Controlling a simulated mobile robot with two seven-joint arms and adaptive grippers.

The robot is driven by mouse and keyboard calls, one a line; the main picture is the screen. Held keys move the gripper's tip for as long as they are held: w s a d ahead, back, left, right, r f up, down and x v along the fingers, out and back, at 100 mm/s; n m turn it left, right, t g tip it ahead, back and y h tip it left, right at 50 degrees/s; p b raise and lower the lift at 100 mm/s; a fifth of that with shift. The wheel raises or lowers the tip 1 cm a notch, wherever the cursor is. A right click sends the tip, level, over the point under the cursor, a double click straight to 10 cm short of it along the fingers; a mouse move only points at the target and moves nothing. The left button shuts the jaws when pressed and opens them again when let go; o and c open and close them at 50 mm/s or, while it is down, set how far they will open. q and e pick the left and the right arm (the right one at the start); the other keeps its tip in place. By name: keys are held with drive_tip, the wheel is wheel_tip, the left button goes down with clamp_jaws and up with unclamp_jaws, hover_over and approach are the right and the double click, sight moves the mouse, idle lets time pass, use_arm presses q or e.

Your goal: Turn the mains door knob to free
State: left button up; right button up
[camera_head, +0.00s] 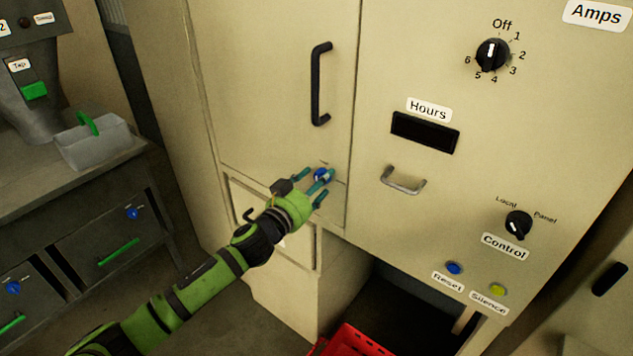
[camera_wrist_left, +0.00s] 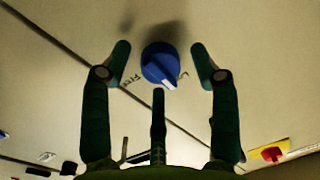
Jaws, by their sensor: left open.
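The mains door knob (camera_wrist_left: 159,64) is round and blue with a white pointer line, on the cream cabinet panel. In the left wrist view its pointer slants to the lower right, away from the "Free" label at its lower left. A second label at its right is mostly hidden. My left gripper (camera_head: 318,183) is open. Its fingers stand around the knob, with visible gaps in the wrist view; I cannot tell any contact. In the head view the knob (camera_head: 320,174) is partly hidden by the fingers. My right gripper is not in view.
The cabinet door has a black vertical handle (camera_head: 319,84) above the knob. Right of it are a metal handle (camera_head: 403,181), a control switch (camera_head: 518,224) and a rotary selector (camera_head: 492,54). A red crate (camera_head: 352,342) sits below. A bench with a grey bin (camera_head: 94,146) stands left.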

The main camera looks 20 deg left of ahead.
use_arm(q)
clamp_jaws()
drive_tip(key=shift+m, duration=0.4)
drive_tip(key=shift+a+m+h+b, duration=0.1)
drive_tip(key=shift+m+h+b, duration=0.25)
drive_tip(key=shift+m, duration=4.1)
drive_tip(key=shift+a+m+h+b, duration=0.1)
drive_tip(key=shift+m+h+b, duration=0.2)
drive_tip(key=shift+m, duration=4.15)
unclamp_jaws()
drive_tip(key=shift+f, duration=0.1)
